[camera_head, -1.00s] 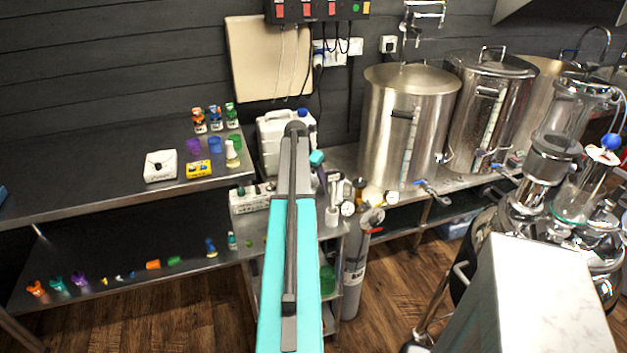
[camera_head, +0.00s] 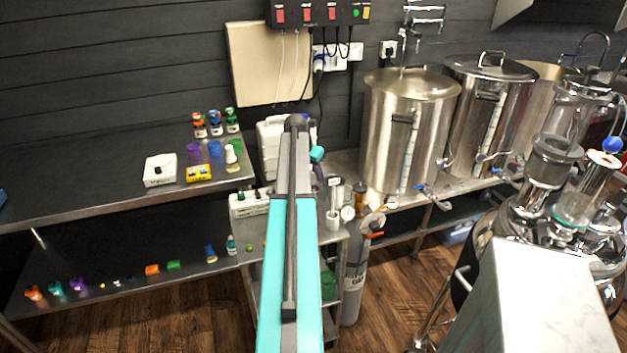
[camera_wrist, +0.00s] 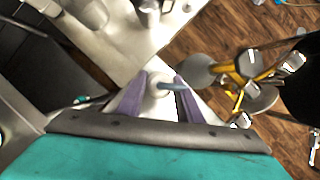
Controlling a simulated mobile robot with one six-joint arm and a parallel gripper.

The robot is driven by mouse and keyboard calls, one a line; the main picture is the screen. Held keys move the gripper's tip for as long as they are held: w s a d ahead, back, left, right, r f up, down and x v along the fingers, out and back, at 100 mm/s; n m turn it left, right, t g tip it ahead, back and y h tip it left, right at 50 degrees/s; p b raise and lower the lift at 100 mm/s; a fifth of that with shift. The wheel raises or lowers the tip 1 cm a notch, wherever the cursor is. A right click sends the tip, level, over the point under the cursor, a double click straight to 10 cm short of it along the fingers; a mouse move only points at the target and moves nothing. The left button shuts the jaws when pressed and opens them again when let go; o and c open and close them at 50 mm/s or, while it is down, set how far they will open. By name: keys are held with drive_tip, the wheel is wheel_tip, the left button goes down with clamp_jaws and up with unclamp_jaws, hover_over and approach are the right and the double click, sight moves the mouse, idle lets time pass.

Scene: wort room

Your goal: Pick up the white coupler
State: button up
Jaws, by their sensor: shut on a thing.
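My gripper (camera_wrist: 164,78) shows in the wrist view with its two purple fingers closed on a small white round piece, which I take to be the white coupler (camera_wrist: 158,84). A blue-grey rod-like part extends from it to the right, toward the other finger. The piece is over or close to the pale surface below; I cannot tell whether it touches it. In the head view my teal arm hides the fingertips and the held piece.
A steel cart top (camera_wrist: 110,48) carries a white cylinder (camera_wrist: 92,12) and a metal pot (camera_wrist: 148,12). In the head view, a white jerrycan (camera_head: 270,140) stands behind my arm, steel kettles (camera_head: 405,130) stand right, and a gas cylinder (camera_head: 354,285) stands beside the cart.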

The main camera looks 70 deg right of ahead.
sight(313, 171)
drive_tip(key=shift+r+b, duration=0.6)
drive_tip(key=shift+r, duration=2.75)
drive_tip(key=w+a+f+m, duration=0.2)
drive_tip(key=w+a+f, duration=0.1)
drive_tip(key=w+a, duration=2.95)
drive_tip(key=w+a+g, duration=0.1)
drive_tip(key=w+a, duration=0.2)
drive_tip(key=a, duration=0.8)
drive_tip(key=w+a, duration=0.3)
drive_tip(key=a, duration=0.9)
drive_tip(key=s+a+m, duration=0.2)
drive_tip(key=a, duration=2.2)
drive_tip(key=shift+f+y, duration=0.15)
drive_tip(key=shift+y, duration=0.25)
drive_tip(key=shift+g, duration=0.3)
